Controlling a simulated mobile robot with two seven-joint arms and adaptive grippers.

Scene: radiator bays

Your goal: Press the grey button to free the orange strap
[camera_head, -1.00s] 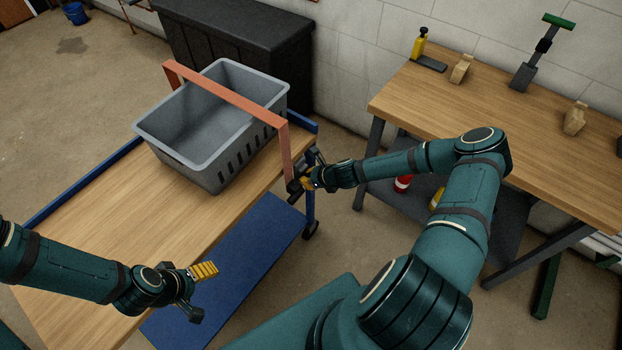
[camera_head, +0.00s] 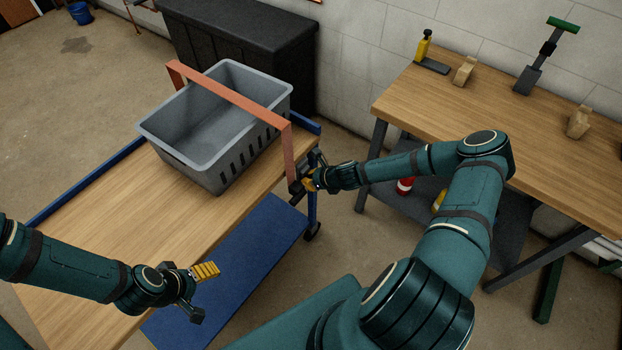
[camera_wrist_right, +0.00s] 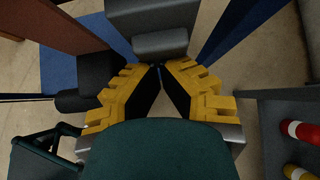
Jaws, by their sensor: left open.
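The orange strap (camera_head: 232,97) runs over the grey slatted crate (camera_head: 168,157) and down past the cart's right edge. Its lower end meets a dark fitting beside my right gripper (camera_head: 304,186). In the right wrist view, a grey block (camera_wrist_right: 148,44), possibly the button, lies just ahead of the right fingertips (camera_wrist_right: 160,67). The yellow fingers converge with their tips together and nothing visible between them. I cannot tell whether they touch the block. The strap shows dark reddish at upper left (camera_wrist_right: 62,27). My left gripper (camera_head: 205,292) is open and empty over the cart's near side.
The crate stands on a blue cart with a wooden top (camera_head: 130,225). A black chest (camera_head: 245,50) stands behind. Floor shows between cart and bench.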

